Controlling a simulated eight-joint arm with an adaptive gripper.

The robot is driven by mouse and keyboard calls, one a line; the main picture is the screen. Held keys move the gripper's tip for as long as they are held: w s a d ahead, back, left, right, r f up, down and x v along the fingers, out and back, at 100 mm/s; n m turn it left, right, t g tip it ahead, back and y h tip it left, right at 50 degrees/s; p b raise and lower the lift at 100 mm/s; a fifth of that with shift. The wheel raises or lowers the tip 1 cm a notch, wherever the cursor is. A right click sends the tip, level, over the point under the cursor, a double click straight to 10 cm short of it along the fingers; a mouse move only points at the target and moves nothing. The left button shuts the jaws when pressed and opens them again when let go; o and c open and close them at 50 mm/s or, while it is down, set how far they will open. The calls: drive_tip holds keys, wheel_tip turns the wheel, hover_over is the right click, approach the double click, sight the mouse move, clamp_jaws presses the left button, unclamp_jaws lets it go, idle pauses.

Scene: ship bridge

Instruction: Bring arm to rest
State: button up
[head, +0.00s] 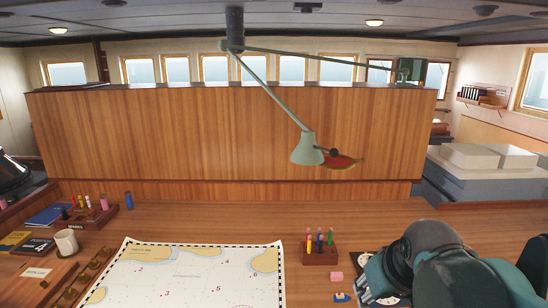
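My arm shows at the bottom right of the head view, folded low over the right part of the wooden desk (215,220). My gripper (370,284) seems to be the pale grey part at the arm's left side, low over a dark round-patterned item (366,258) on the desk. The arm hides most of that item. The fingertips are too small and too covered to tell whether they are open or shut, or whether anything is between them.
Left of my gripper are a pink block (337,276), a small blue-and-white piece (342,297) and a pen holder (320,256). A chart (185,275) covers the middle. A green lamp (307,150) hangs above the desk.

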drive_tip(key=s+a+f+m+t, duration=0.1)
drive_tip(key=s+f, duration=0.3)
drive_tip(key=s, duration=0.2)
drive_tip(key=shift+s+a, duration=0.25)
drive_tip(key=shift+a, duration=0.05)
idle(1.1)
